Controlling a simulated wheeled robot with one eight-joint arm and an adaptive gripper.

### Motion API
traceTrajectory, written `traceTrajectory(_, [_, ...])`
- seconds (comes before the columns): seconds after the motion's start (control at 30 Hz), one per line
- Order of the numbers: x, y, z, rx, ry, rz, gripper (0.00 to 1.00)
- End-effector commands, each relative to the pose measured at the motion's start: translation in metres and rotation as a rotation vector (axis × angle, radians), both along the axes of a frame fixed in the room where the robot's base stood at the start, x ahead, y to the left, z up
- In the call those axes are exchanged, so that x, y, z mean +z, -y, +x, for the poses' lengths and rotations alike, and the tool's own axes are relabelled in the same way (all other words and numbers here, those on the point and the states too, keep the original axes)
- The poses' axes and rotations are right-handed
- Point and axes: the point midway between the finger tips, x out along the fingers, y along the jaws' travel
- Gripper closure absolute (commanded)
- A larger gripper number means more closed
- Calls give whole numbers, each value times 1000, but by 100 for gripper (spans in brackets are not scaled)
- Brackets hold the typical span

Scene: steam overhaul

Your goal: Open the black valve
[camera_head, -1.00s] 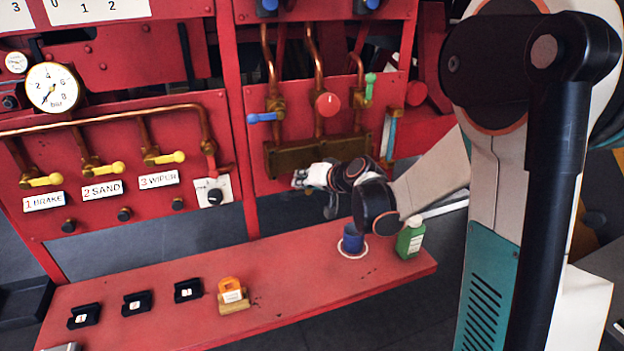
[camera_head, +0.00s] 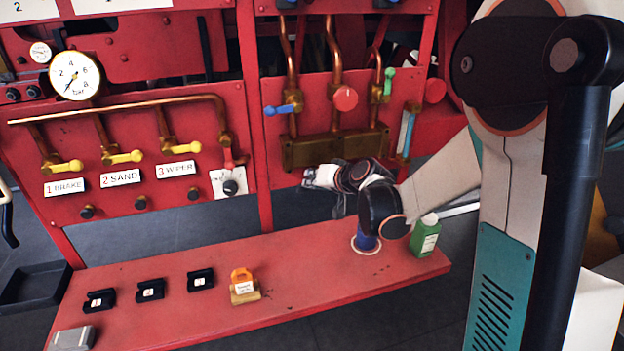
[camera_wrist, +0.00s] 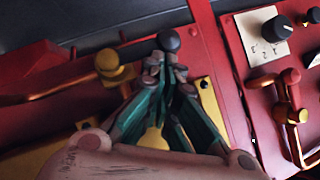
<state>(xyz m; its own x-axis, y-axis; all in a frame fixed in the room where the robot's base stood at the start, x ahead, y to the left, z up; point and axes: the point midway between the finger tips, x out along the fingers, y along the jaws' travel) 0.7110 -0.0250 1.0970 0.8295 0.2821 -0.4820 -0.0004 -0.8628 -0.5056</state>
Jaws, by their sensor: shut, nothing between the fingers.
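In the wrist view a dark round knob (camera_wrist: 169,39), perhaps the black valve's handle, shows just beyond my fingertips. I cannot tell whether they touch it. My gripper (camera_wrist: 170,72) is shut and empty, its green-sided fingers together. In the head view my gripper (camera_head: 310,178) is small, just below the brass block (camera_head: 335,147) on the right red panel. My wrist hides what is behind it, and no black valve handle shows clearly there. A black knob (camera_head: 230,187) sits on a white plate at the left panel's lower right corner; it also shows in the wrist view (camera_wrist: 278,28).
Yellow-handled valves (camera_head: 122,157) line the left panel. Blue (camera_head: 278,109) and red (camera_head: 345,98) handles sit above the brass block. A red shelf (camera_head: 310,270) below carries a blue cup (camera_head: 365,240), a green bottle (camera_head: 426,236) and an orange padlock-like item (camera_head: 243,283).

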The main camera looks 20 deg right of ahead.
Motion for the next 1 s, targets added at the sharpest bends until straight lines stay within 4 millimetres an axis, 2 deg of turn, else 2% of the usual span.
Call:
traceTrajectory(0.57, [-5,-6,0,3,0,-120,100])
traceTrajectory(0.77, [-11,-11,0,4,0,-242,100])
traceTrajectory(1.0, [-24,-17,0,5,2,-464,100])
